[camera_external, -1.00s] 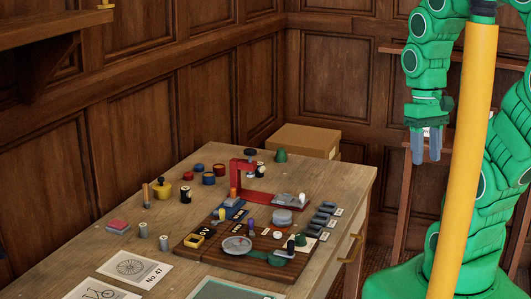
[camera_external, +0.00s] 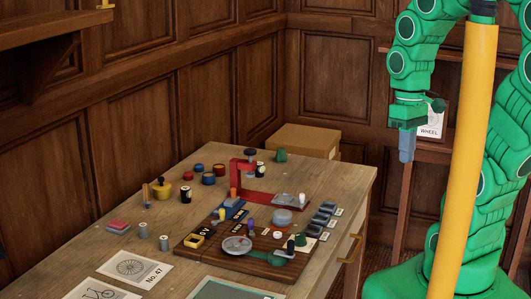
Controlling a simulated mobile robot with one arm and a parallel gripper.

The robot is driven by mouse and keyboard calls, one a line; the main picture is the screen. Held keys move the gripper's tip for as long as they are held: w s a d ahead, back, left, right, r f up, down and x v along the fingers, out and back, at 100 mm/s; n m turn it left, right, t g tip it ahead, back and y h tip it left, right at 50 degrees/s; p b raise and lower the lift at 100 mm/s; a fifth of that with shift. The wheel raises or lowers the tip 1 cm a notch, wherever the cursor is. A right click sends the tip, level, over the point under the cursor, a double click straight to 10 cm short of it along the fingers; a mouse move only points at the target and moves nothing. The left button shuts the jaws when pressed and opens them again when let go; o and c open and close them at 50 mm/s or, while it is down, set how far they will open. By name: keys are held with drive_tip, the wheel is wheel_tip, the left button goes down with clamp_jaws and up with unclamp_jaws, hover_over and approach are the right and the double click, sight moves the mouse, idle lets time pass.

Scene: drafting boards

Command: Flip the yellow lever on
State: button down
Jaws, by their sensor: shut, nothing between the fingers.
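A small upright yellow piece (camera_external: 221,214), which looks like the yellow lever, stands on the dark wooden board (camera_external: 222,261) on the table. It is too small to tell which way it is set. My gripper (camera_external: 406,156) points down in the air, to the right of the table and well apart from the board. Its grey fingers are seen together as one narrow block, shut and empty.
A purple lever (camera_external: 251,225), a red bracket (camera_external: 237,175), a grey round dial (camera_external: 237,245) and several dark switches (camera_external: 322,220) crowd the board area. Loose cans and a yellow pot (camera_external: 187,192) stand behind. A cardboard box (camera_external: 305,140) is beyond the table.

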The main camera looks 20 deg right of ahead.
drive_tip(key=w+a+f+n+t+y, duration=0.1)
drive_tip(key=w+a+f+n+y, duration=0.1)
drive_tip(key=w+a+f+n, duration=0.2)
drive_tip(key=w+a+f+n+y, duration=0.2)
drive_tip(key=w+a+f+n, duration=0.3)
drive_tip(key=w+a+n, duration=0.5)
drive_tip(key=w+a+f+n+t+y, duration=0.1)
drive_tip(key=w+a+f+n+y, duration=0.2)
drive_tip(key=w+a+n, duration=0.4)
drive_tip(key=shift+w+a+f+t, duration=0.3)
drive_tip(key=shift+w+a+f, duration=0.45)
drive_tip(key=shift+w, duration=0.55)
drive_tip(key=shift+a+r, duration=0.1)
drive_tip(key=x, duration=1)
drive_tip(key=shift+w+a, duration=1.3)
drive_tip(key=shift+w, duration=0.15)
